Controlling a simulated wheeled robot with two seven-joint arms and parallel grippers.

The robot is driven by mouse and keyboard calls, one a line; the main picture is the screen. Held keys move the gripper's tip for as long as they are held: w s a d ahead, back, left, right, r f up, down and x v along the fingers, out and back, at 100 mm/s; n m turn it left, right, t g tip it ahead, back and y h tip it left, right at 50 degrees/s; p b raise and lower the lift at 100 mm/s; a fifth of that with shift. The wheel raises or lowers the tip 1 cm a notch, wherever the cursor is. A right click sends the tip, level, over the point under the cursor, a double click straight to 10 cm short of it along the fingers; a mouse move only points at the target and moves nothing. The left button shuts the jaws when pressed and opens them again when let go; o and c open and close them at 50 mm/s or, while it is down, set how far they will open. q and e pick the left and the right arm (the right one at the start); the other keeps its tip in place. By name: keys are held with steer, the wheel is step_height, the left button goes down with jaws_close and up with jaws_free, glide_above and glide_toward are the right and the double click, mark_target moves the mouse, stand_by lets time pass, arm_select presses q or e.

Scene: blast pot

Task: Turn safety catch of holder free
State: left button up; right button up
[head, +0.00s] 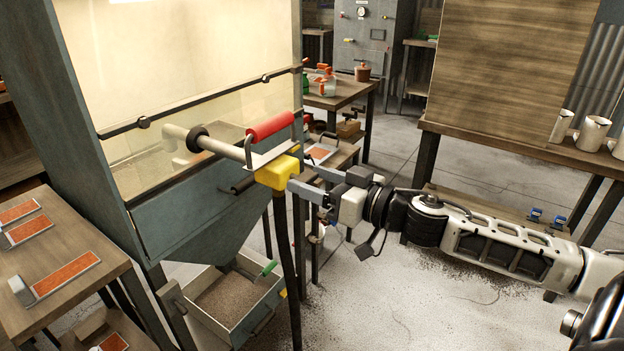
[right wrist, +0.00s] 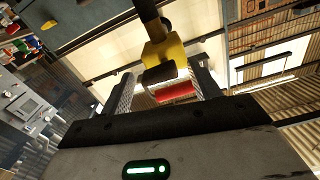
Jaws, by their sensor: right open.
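My left gripper is not seen.
The cabinet (head: 190,207) with its window fills the left. A grit tray (head: 235,302) with a green-handled scoop is below. A table (head: 65,262) with orange-faced plates stands front left. A bench with white mugs (head: 592,133) is at right. Floor right of the cabinet is mostly clear.

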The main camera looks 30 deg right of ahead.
steer(key=shift+w+a, duration=0.15)
steer(key=shift+w, duration=0.25)
steer(key=c, duration=1)
